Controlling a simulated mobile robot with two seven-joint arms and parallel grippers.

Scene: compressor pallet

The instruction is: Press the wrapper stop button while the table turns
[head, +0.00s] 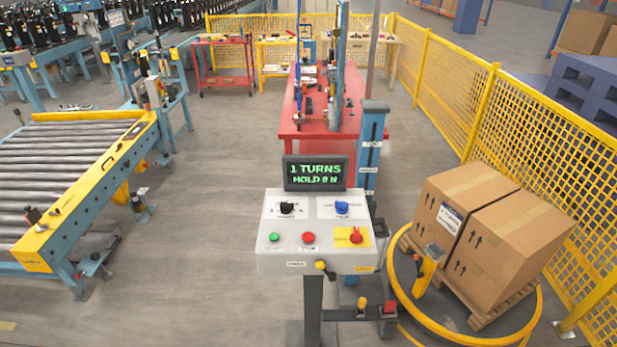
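The wrapper's control panel (274,259) stands on a post in the lower middle of the head view. A round red button (308,238) sits in its lower row, between a green button (274,237) and a red rotary switch (356,235) on a yellow plate. The small labels are too blurred to read surely. The display (316,172) above reads "1 TURNS" and "HOLD 0 N". To the right, the round turntable (408,298) with a yellow rim bears a wooden pallet (490,317) with brown cartons (513,240). One still frame does not show whether it turns. Neither gripper is in view.
A black knob (287,208) and a blue knob (342,208) sit above the buttons. A roller conveyor (70,165) is at left, a red bench (290,117) behind the panel, and yellow mesh fencing (455,95) at right. The floor left of the panel is clear.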

